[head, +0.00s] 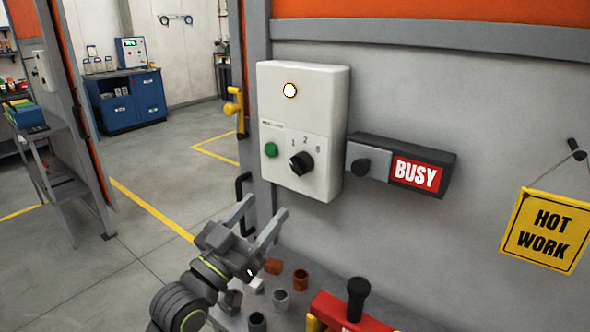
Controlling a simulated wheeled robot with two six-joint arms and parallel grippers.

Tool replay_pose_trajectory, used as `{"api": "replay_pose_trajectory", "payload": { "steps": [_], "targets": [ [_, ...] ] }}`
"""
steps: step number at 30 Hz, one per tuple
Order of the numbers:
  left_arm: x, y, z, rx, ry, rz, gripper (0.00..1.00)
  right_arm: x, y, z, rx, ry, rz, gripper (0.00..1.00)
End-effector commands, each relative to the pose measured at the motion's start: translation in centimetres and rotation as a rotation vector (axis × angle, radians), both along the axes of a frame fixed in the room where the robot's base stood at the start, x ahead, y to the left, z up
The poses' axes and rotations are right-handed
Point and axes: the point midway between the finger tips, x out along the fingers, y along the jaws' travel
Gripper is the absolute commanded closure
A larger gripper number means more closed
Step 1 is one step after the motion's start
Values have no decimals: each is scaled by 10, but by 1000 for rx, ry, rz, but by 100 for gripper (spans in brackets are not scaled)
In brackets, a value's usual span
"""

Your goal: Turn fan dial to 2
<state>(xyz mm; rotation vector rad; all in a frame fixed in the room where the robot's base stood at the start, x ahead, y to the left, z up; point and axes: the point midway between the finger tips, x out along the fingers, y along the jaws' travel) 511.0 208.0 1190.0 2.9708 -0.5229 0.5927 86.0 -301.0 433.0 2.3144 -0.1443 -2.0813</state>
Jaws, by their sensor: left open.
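The fan dial (301,162) is a black round knob on a white control box (333,140) on the grey wall. The marks 1, 2 and a third one stand in an arc above it. The dial's pointer is hard to make out at this size. A green button (271,149) sits left of the dial and a lit round lamp (290,90) is above. My left gripper (261,217) is open and empty, below and left of the dial, its fingers pointing up and apart from the box. My right gripper is not in view.
A BUSY slider sign (416,173) is right of the box. A yellow HOT WORK sign (546,230) hangs farther right. Several small cups (281,299) and a red block with a black lever (357,300) are on the ledge below. A black handle (241,190) is at the door edge.

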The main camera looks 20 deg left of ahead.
Motion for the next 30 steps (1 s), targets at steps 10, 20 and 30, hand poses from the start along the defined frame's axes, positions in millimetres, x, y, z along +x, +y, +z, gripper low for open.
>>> {"api": "replay_pose_trajectory", "payload": {
  "steps": [10, 20, 30],
  "targets": [
    [64, -23, 31, -3, 1, -1, 40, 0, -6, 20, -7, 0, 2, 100],
    [92, -34, 41, 0, 2, 0, 40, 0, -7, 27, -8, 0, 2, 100],
    [94, -34, 41, 1, 2, 0, 46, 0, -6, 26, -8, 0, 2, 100]
  ]
}}
